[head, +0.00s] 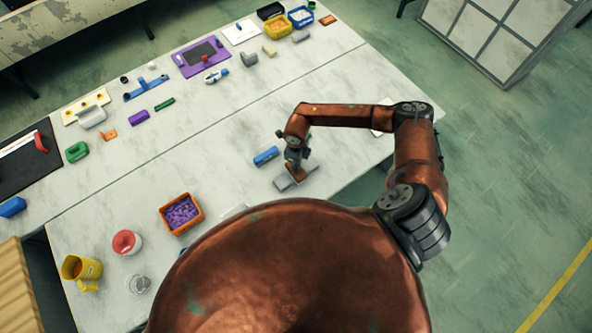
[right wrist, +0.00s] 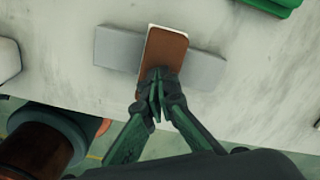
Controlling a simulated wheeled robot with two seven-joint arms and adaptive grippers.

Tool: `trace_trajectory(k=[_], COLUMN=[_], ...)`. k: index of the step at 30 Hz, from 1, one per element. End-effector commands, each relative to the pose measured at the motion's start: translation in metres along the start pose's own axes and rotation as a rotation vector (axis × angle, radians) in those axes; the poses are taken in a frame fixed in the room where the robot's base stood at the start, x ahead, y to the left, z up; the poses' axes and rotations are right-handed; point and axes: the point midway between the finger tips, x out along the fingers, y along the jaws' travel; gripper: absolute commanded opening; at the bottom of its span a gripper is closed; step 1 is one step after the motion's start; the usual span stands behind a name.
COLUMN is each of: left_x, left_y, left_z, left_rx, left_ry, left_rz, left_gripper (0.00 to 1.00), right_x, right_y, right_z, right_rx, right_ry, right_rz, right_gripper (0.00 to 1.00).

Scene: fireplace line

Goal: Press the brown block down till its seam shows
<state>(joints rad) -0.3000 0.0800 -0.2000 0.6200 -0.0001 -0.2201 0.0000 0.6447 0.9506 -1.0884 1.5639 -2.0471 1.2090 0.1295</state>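The brown block (right wrist: 165,50) lies across the middle of a grey bar (right wrist: 118,47) in the right wrist view. A thin pale strip shows along its far and left edges. In the head view the grey bar (head: 284,184) sits on the near table, with the brown block partly hidden by my right gripper (head: 295,168). In the right wrist view my right gripper (right wrist: 156,76) is shut with nothing between its fingertips. The tips are over the near end of the brown block; I cannot tell whether they touch it. My left gripper is not in view.
A blue block (head: 266,156) lies left of the grey bar. An orange bin of purple pieces (head: 181,214), a red-lidded jar (head: 126,242) and a yellow mug (head: 81,270) stand further left. Several tools and trays line the far table. The table around the bar is mostly clear.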

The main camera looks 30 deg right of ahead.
Motion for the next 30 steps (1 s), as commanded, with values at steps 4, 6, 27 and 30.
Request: trace_trajectory(k=[4, 6, 27, 30], left_x=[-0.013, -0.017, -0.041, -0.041], left_y=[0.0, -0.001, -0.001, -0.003], left_z=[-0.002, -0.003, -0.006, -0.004], left_rx=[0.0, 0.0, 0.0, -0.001], left_ry=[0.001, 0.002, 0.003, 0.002], left_rz=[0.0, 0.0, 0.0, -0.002], left_gripper=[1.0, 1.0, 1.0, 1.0], right_x=[-0.019, -0.026, -0.066, -0.067], right_y=[-0.001, -0.001, 0.0, -0.001], right_z=[0.002, 0.002, 0.002, 0.002], right_rx=[0.0, 0.0, 0.0, 0.0], right_ry=[-0.004, -0.005, -0.005, -0.005], right_rz=[-0.001, -0.001, 0.0, 0.0], right_gripper=[0.0, 0.0, 0.0, 0.0])
